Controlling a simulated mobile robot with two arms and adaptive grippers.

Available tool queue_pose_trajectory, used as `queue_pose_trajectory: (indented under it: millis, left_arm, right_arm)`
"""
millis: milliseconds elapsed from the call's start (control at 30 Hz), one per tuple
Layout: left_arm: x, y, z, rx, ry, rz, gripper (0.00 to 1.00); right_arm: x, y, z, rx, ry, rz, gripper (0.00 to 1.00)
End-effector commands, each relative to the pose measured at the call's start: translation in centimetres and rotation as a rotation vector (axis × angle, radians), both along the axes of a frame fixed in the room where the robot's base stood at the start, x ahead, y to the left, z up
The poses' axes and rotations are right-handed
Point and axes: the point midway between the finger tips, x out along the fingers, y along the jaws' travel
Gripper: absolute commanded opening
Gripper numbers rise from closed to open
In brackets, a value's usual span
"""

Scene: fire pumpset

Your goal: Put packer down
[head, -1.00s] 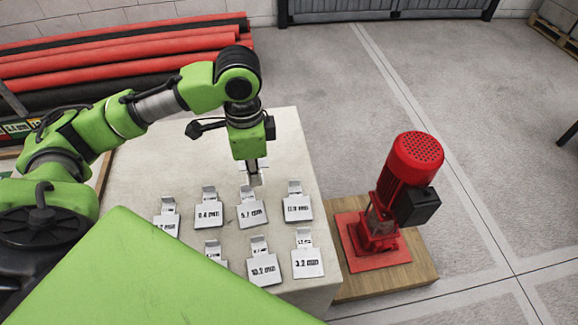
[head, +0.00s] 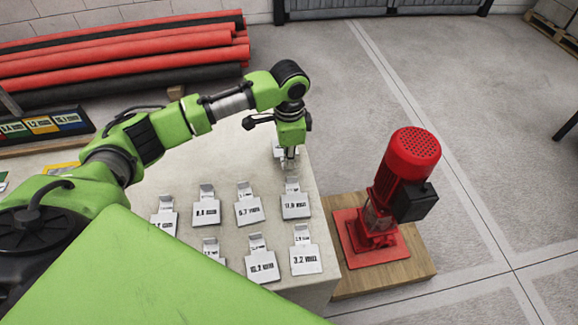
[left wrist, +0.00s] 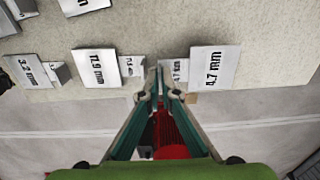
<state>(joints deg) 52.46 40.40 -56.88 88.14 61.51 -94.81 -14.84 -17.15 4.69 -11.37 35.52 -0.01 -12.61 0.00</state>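My left gripper (head: 289,164) is over the far right part of the table, near its right edge. Its fingers (left wrist: 163,82) are closed around the upright lip of the packer marked 4.7 mm (left wrist: 215,68). This packer is light grey, flat and level. In the head view the packer (head: 279,150) shows partly behind the gripper. It is at or just above the table top; I cannot tell whether it touches. The packer marked 11.9 mm (head: 295,206) lies nearer, apart from it, and also shows in the left wrist view (left wrist: 100,68). My right gripper is out of view.
The pale table (head: 225,160) holds several other packers in rows, including one marked 3.2 mm (head: 305,259). A red pump (head: 390,195) on a wooden base (head: 420,268) stands just right of the table. Red and black pipes (head: 120,55) lie behind.

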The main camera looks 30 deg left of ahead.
Motion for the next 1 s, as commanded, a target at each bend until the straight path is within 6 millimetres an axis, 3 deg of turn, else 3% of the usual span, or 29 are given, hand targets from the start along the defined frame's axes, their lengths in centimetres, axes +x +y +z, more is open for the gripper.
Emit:
queue_pose_trajectory:
  millis: [233, 567, 633, 1000]
  left_arm:
    - [0.0, 0.0, -3.0, 0.001, 0.001, 0.001, 0.0]
    - [0.0, 0.0, -3.3, 0.0, 0.0, 0.001, 0.0]
    - [0.0, 0.0, -3.4, 0.0, 0.0, 0.001, 0.11]
    - [0.0, 0.0, -3.2, 0.001, -0.001, 0.001, 0.11]
  right_arm:
    - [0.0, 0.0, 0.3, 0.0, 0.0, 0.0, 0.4]
    - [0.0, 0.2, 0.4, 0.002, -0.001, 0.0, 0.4]
    - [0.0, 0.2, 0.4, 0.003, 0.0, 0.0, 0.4]
    - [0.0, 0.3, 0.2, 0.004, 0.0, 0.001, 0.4]
